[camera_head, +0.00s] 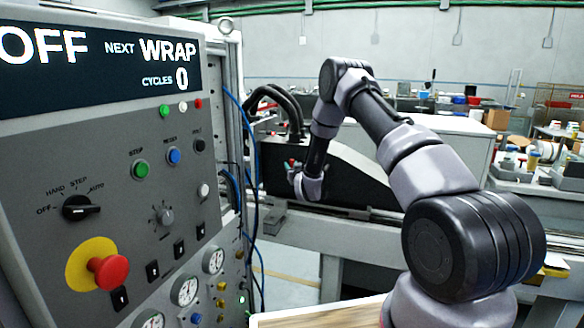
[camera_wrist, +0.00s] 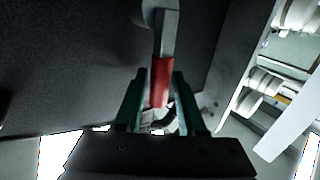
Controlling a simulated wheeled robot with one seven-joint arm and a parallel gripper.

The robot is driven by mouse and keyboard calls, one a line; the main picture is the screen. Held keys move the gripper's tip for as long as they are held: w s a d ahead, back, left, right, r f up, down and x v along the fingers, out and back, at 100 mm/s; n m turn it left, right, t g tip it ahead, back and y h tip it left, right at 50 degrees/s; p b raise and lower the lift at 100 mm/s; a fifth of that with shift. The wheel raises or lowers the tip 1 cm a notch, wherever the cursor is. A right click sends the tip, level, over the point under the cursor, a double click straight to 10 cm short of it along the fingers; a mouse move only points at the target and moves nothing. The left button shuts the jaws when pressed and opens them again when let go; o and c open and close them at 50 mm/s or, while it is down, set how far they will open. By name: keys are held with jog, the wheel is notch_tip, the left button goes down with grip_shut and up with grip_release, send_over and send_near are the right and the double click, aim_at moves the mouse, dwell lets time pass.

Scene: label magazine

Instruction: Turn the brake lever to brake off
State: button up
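The brake lever shows in the wrist view as a grey metal arm (camera_wrist: 168,35) with a red grip (camera_wrist: 159,85), in front of a dark housing. My gripper (camera_wrist: 160,78) has its two green fingers on either side of the red grip. A narrow gap shows on each side, so the fingers look open around it, not pressed on it. In the head view my gripper (camera_head: 294,166) is small, at the dark side of the machine, and my wrist partly hides the lever there. No brake marking is readable.
A grey control panel (camera_head: 120,150) with a display, knobs and a red emergency button (camera_head: 108,271) stands close on the left. Blue cables (camera_head: 250,150) hang beside it. The dark machine housing (camera_head: 350,175) is behind my gripper. Cluttered benches stand at the right.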

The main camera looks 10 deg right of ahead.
grip_shut()
dwell(1.3)
